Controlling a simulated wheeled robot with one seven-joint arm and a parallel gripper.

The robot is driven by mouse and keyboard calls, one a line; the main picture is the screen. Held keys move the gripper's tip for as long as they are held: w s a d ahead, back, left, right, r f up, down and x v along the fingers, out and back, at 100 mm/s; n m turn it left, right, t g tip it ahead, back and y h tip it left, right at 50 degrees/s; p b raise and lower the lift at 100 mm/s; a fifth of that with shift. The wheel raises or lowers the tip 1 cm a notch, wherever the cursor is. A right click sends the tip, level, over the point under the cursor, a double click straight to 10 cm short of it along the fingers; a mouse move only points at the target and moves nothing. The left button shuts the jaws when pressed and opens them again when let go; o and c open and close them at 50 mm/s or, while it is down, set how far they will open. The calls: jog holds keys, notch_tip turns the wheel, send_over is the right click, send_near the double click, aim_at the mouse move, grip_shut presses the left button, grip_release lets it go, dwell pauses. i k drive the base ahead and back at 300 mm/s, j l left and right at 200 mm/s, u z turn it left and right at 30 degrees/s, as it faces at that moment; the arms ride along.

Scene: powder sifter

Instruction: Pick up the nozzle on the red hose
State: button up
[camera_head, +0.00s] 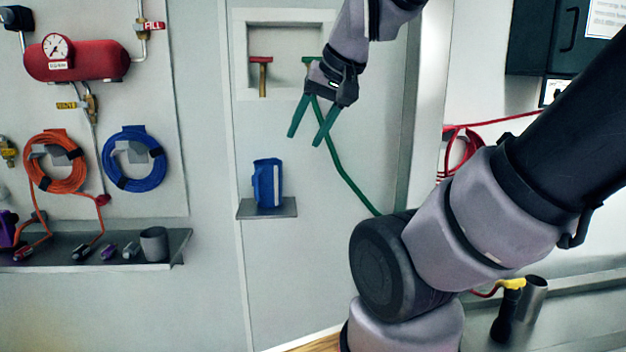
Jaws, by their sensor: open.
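A red hose (476,134) hangs coiled on the right wall, partly hidden behind my arm. A short red length shows lower down, leading to a black nozzle (504,312) with a yellow part at its top. The nozzle stands upright or slightly tilted on the grey counter at the lower right, beside a metal cup (532,298). My gripper (304,140) has green fingers, spread apart and empty. It points down in front of the middle wall panel, well to the left of and above the nozzle.
A green hose (346,176) runs down behind my gripper. A blue object (267,183) sits on a small shelf (262,210). Orange (62,181) and blue (132,180) hose coils hang at left above a dark shelf (165,238). My arm covers much of the right side.

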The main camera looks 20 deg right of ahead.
aim_at(502, 327)
jog(key=z, duration=2.1)
